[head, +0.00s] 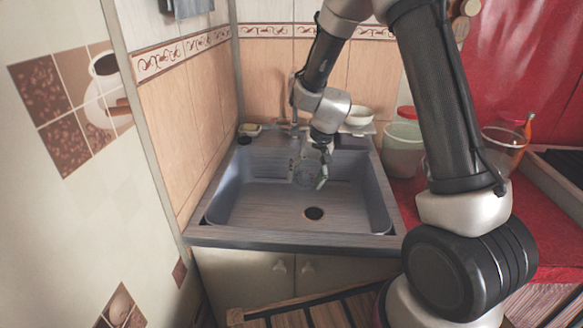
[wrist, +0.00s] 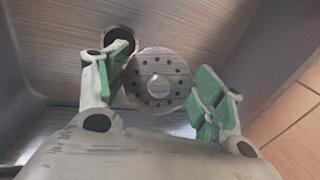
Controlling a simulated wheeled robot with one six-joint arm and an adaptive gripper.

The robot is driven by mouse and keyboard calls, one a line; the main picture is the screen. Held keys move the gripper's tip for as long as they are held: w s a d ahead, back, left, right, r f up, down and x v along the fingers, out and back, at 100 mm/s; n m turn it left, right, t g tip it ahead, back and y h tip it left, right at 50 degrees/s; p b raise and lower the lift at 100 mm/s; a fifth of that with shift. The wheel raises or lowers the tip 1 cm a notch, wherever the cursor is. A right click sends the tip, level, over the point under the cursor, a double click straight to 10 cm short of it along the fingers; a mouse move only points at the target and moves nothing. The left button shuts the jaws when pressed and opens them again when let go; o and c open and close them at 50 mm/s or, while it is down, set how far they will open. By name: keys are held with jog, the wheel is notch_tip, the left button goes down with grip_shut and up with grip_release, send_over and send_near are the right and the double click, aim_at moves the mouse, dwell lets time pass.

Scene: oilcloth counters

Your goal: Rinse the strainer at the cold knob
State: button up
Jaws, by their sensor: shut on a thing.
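The strainer (wrist: 176,66) is a pale round disc with a ring of small dark holes and a raised middle. It is between the green-padded fingers of my gripper (wrist: 163,80), which is shut on it. In the head view my gripper (head: 308,172) hangs inside the grey sink (head: 225,235), over its back part, with the strainer facing the camera but hard to make out. The cold knob cannot be made out; my arm covers part of the sink's back edge.
A sponge (head: 250,129) lies at the sink's back left corner. A white bowl (head: 359,115), a pale bucket (head: 402,150) and a clear container (head: 503,147) stand to the right. Tiled walls close in the left and back. The basin's front part is clear.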

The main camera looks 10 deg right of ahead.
jog(key=s+d+r, duration=0.1)
jog(key=s+r, duration=0.3)
jog(key=shift+s+d, duration=0.15)
jog(key=shift+s, duration=0.25)
dwell(0.7)
